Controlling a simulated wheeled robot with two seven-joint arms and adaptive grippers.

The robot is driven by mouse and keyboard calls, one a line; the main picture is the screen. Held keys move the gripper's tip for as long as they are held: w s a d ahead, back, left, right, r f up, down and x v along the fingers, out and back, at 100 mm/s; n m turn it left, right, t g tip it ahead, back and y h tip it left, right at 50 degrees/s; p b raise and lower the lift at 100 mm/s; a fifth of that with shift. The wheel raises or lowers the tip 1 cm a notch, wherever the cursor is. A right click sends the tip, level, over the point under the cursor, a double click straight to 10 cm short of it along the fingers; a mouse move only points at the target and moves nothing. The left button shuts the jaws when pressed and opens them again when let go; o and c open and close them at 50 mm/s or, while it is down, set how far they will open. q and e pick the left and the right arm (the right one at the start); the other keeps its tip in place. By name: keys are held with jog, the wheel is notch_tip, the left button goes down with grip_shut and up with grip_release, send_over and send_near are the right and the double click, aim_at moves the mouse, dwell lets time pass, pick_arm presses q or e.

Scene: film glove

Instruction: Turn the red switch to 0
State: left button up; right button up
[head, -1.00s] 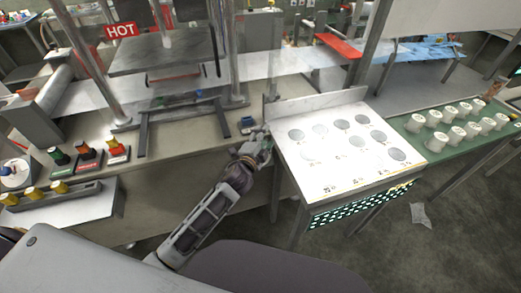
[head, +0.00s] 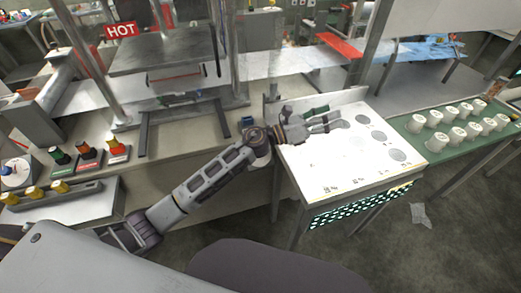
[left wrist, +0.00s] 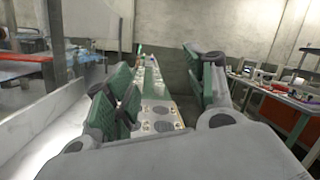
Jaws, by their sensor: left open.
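A row of small switch boxes stands on the bench at the left of the head view. One has a red switch (head: 88,152), between a green one (head: 60,157) and an orange-red one (head: 117,146). Their markings are too small to read. My left gripper (head: 331,118) is open and empty above the white panel with grey discs (head: 330,165), far to the right of the switches. In the left wrist view its green-padded fingers stand apart (left wrist: 168,85) with nothing between them. My right gripper is not in view.
A press with a HOT sign (head: 121,30) stands behind the switches. A rack with yellow knobs (head: 60,187) lies in front of them. A small blue object (head: 248,120) is on the bench edge. White spools (head: 457,134) stand on a green table at the right.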

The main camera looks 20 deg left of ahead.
pick_arm(q)
notch_tip(320, 180, down, 9)
jog(key=s+m+g+y, duration=0.3)
jog(key=m+g+y, duration=0.55)
jog(key=m, duration=0.85)
jog(key=w+a+m+g+y, duration=0.1)
jog(key=w+a+m+y, duration=0.1)
jog(key=a, duration=0.9)
jog(key=w+a+m+g+y, duration=0.1)
jog(key=w+a+m+y, duration=0.2)
jog(key=a+y, duration=0.4)
jog(key=w+a, duration=0.1)
jog(key=a, duration=0.2)
jog(key=shift+a+f, duration=0.35)
jog(key=shift+f, duration=0.05)
